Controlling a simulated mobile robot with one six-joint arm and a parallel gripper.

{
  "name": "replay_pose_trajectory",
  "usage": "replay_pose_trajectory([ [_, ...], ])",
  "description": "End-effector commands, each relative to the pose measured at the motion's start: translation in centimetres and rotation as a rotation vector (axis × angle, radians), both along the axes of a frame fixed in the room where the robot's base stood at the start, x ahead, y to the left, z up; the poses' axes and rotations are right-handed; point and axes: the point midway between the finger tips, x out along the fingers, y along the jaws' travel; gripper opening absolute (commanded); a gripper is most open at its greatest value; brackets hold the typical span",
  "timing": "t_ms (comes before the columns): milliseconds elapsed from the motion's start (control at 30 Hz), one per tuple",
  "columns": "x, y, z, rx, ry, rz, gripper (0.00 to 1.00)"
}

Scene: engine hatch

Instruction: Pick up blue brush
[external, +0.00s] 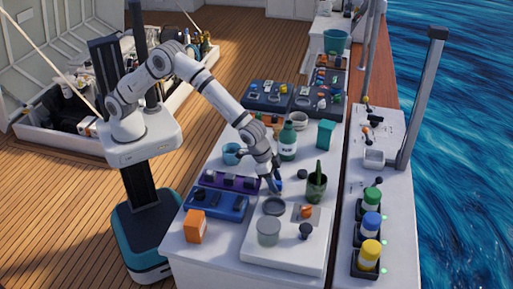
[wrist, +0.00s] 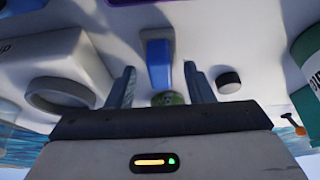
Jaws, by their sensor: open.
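The blue brush (external: 279,185) is a small blue shape on the white worktop, just at my gripper's tip in the external view. In the wrist view a blue block-like piece with a grey end (wrist: 158,62), likely the brush, lies between the lines of my two fingers. My gripper (wrist: 162,88) is open, its fingers spread to either side of the blue piece, with no contact visible. In the external view my gripper (external: 272,185) points down over the worktop and partly hides the brush.
A green bottle (external: 288,142) stands behind, and a small black knob-like piece (external: 302,174) lies nearby. Purple (external: 229,182) and blue (external: 218,203) trays are left; a white board (external: 285,250) with round items is in front.

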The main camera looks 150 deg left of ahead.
Motion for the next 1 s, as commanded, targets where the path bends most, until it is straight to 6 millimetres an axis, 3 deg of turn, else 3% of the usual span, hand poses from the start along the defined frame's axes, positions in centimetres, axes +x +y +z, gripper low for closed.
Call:
replay_pose_trajectory([
  [333, 0.27, 0.29, -0.98, 0.001, -0.001, 0.000, 0.47],
  [900, 0.26, 0.26, -0.98, 0.000, 0.000, 0.000, 0.01],
  [1000, 0.27, 0.27, -0.96, 0.001, -0.001, 0.000, 0.00],
])
